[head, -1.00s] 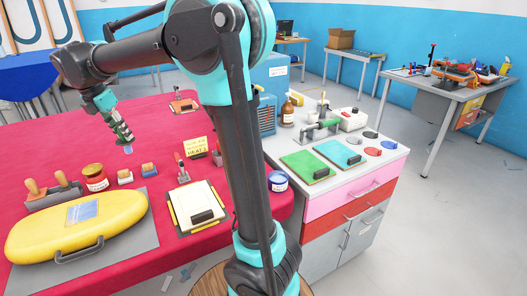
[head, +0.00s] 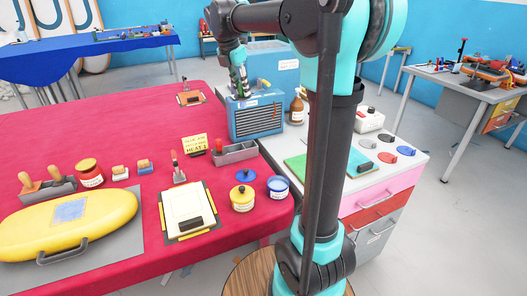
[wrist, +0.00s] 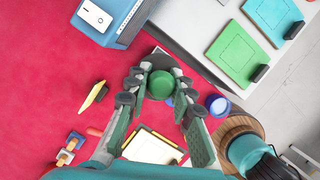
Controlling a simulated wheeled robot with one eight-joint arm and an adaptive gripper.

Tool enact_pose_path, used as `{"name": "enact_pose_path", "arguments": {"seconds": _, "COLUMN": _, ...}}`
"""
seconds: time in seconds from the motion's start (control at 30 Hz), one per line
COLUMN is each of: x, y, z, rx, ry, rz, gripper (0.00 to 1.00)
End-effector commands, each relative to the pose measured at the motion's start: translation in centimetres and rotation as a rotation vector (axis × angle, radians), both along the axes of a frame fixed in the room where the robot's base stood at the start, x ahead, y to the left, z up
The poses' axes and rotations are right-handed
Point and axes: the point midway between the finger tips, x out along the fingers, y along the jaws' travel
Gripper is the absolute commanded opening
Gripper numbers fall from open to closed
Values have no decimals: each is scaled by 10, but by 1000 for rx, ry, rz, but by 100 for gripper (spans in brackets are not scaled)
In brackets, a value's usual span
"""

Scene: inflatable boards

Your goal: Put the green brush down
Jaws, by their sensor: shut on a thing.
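In the wrist view, the green brush (wrist: 160,84) is a round green shape seen end-on, clasped between the fingertips of my gripper (wrist: 160,92). My gripper (head: 238,88) shows in the head view in front of the blue heater box (head: 257,118), above the red table (head: 120,130). I cannot make out the brush itself in the head view. The grey tray (head: 238,153) stands on the red table below my gripper, with a red-handled tool at its left end. My gripper's fingers partly cover the tray in the wrist view.
A yellow pot (head: 242,198) and a blue-lidded pot (head: 278,187) stand near the tray. A yellow sign (head: 195,145) stands left of it. A white pad (head: 187,208) lies in front. The white counter (wrist: 275,50) is to the right. Red cloth left of the sign is partly free.

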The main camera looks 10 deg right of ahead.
Motion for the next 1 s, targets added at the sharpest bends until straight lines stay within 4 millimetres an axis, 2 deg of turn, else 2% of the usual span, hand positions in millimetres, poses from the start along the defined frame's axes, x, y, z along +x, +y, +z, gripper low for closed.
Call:
{"name": "enact_pose_path", "arguments": {"seconds": 0.13, "x": 0, "y": -6, "z": -1, "rx": -1, "ry": -1, "rz": 0, "gripper": 0}}
{"name": "enact_pose_path", "arguments": {"seconds": 0.23, "x": 1, "y": -7, "z": -12, "rx": -1, "ry": -1, "rz": 0, "gripper": 0}}
{"name": "enact_pose_path", "arguments": {"seconds": 0.7, "x": 1, "y": -7, "z": -124, "rx": -1, "ry": -1, "rz": 0, "gripper": 0}}
{"name": "enact_pose_path", "arguments": {"seconds": 0.83, "x": 0, "y": -7, "z": -147, "rx": -1, "ry": -1, "rz": -1, "gripper": 0}}
{"name": "enact_pose_path", "arguments": {"seconds": 1.0, "x": 1, "y": -7, "z": -161, "rx": -1, "ry": 0, "rz": -1, "gripper": 0}}
